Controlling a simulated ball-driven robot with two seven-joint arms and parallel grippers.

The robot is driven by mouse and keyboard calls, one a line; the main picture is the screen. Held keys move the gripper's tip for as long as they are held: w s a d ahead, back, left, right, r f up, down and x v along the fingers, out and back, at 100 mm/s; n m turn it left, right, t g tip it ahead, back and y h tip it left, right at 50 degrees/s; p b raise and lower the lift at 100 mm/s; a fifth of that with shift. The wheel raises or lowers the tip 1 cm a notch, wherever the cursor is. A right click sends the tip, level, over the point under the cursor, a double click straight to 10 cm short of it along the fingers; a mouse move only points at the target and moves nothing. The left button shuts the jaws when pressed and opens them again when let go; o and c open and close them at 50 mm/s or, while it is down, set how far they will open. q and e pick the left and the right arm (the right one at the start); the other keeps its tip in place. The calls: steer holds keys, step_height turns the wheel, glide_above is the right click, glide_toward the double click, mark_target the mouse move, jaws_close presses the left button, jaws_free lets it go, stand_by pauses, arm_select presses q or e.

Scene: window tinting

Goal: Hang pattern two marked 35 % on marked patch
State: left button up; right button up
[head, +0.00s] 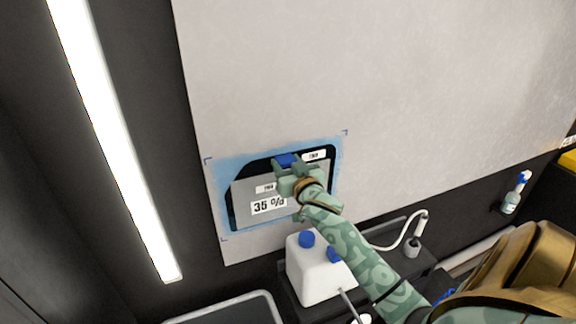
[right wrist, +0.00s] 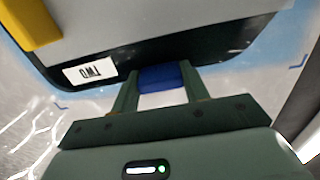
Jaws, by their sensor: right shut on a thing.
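The dark pattern (head: 327,181) with rounded corners lies over the blue-edged marked patch (head: 222,179) on the pale panel. A grey area with a "35 %" label (head: 268,206) covers much of it; I cannot tell whether that is a separate sheet. A small white label (head: 315,155) sits at its top, and the right wrist view shows a label reading TWO (right wrist: 89,72) on the dark edge. My right gripper (head: 287,164) is shut on the blue tab (right wrist: 162,78) at the pattern's top edge. Whether the pattern touches the panel is unclear. My left gripper is out of view.
A white container (head: 316,275) with blue caps stands below the patch. A white hose (head: 400,232) and a spray bottle (head: 514,193) are to the right. A yellow part (right wrist: 30,24) shows in the right wrist view. The panel above is bare.

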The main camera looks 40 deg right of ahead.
steer(key=o, duration=1.5)
steer(key=shift+s, duration=0.1)
steer(key=shift+c, duration=0.2)
steer(key=b+v, duration=0.3)
steer(key=v, duration=1.3)
steer(key=shift+s, duration=0.2)
